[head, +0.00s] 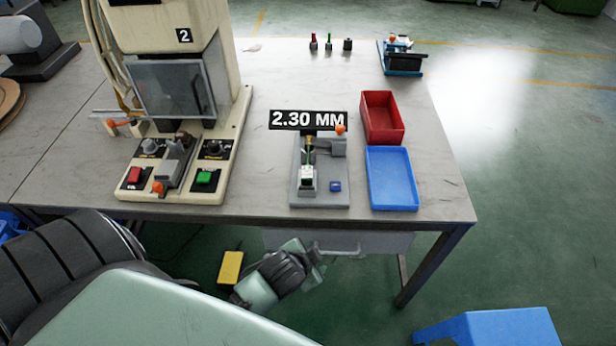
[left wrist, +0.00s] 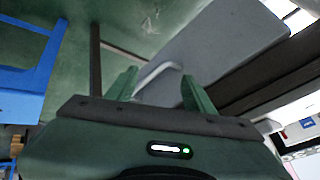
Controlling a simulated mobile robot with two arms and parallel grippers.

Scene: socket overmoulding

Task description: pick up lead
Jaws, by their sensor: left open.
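A thin greenish upright piece with a pale block at its foot (head: 307,178) stands in a grey gauge fixture (head: 323,197) under a "2.30 MM" display (head: 308,120). It looks like the lead, but it is too small to be sure. My left gripper shows in the left wrist view (left wrist: 160,77) with its two green fingers apart and nothing between them. It is below the tabletop's front edge, facing the grey drawer (head: 375,242) and its handle, away from the fixture. My right gripper is not in view.
A red tray (head: 382,117) and a blue tray (head: 391,178) stand right of the fixture. A press machine (head: 182,75) marked 2 stands left. Several small pieces and a blue device (head: 402,57) sit at the back. The table edge (head: 260,212) lies above my left arm.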

